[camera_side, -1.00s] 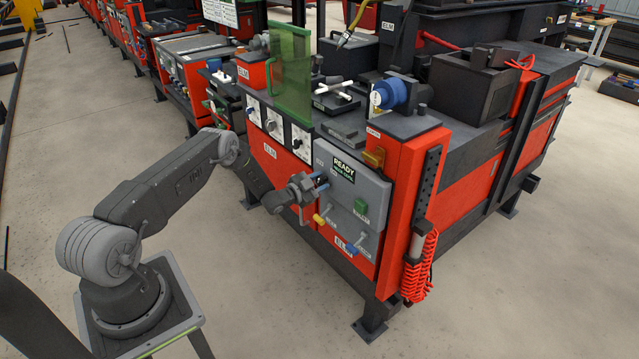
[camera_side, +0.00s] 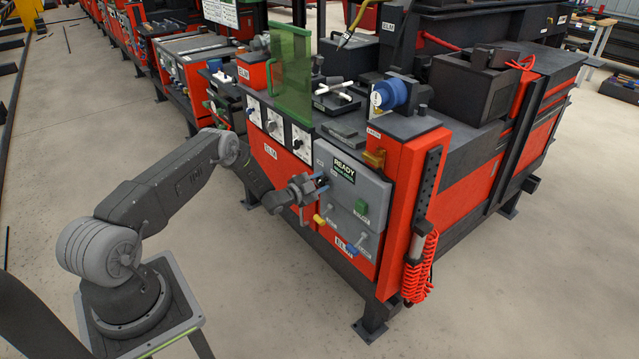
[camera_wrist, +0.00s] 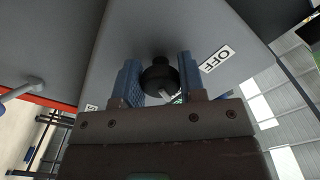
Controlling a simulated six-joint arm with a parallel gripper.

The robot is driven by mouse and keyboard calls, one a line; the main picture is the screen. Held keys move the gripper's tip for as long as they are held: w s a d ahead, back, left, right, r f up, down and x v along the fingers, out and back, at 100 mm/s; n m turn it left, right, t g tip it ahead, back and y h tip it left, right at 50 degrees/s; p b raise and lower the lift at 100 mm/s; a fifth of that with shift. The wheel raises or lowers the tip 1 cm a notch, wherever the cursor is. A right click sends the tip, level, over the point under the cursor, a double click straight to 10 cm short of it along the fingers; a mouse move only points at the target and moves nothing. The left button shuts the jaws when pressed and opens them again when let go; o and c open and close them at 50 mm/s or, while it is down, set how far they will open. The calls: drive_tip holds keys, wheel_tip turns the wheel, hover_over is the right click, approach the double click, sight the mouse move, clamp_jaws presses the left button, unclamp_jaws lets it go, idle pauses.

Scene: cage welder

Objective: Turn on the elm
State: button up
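The elm is a red and black machine with a grey control panel (camera_side: 345,215) on its front, marked by an ELM label. A green READY sign (camera_side: 344,168) is on the panel's upper part. My gripper (camera_side: 318,183) is at the panel's upper left. In the wrist view my gripper (camera_wrist: 160,82) has its two blue fingers apart, on either side of a black round knob (camera_wrist: 159,77). Gaps show beside the knob, and I cannot tell whether either finger touches it. An OFF label (camera_wrist: 216,59) is just right of the right finger; another label at left is partly hidden.
Below the knob area the panel carries a green button (camera_side: 361,207), a yellow-tipped lever (camera_side: 319,219) and a blue-tipped lever (camera_side: 351,248). Three dials (camera_side: 275,125) are to the upper left. A red coiled hose (camera_side: 420,265) hangs at the right corner. Floor is clear in front.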

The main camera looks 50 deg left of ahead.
drive_tip(key=o, duration=0.4)
drive_tip(key=shift+o, duration=0.2)
drive_tip(key=s, duration=1.3)
drive_tip(key=shift+s, duration=0.4)
